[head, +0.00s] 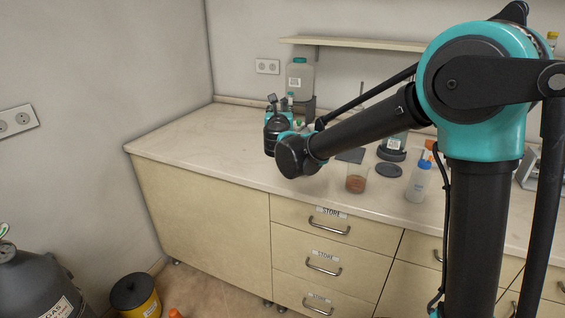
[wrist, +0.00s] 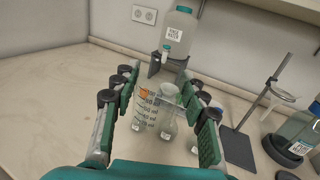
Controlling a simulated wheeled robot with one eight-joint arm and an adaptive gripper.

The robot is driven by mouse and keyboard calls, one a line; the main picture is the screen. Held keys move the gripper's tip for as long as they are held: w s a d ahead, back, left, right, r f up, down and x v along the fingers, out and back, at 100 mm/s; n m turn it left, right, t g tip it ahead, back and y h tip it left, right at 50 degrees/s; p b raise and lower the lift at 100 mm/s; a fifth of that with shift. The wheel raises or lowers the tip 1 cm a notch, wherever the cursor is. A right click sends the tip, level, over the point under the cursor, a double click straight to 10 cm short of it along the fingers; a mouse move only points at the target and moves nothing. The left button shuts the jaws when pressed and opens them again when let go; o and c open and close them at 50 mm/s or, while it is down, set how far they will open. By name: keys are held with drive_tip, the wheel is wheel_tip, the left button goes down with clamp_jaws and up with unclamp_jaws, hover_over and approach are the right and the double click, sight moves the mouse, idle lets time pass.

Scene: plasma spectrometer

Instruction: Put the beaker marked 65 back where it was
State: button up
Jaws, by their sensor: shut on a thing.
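My gripper (wrist: 160,108) shows in the wrist view with its green and grey fingers on both sides of a clear graduated beaker (wrist: 147,108). It is shut on this beaker. The beaker has printed ml marks and a small orange mark near its top; the number 65 is not readable. A clear glass flask (wrist: 169,125) overlaps the beaker's right side, and I cannot tell whether they touch. In the head view my gripper (head: 277,126) is over the back left of the counter; its own wrist hides most of what it holds.
A large labelled bottle (head: 299,78) stands behind the gripper. A stand (wrist: 240,140) is to its right in the wrist view. The counter's left part (head: 190,140) is clear.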

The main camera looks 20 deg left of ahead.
wheel_tip(320, 180, down, 19)
drive_tip(key=shift+r, duration=0.15)
idle(0.4)
drive_tip(key=o, duration=1.2)
drive_tip(key=v, duration=1.2)
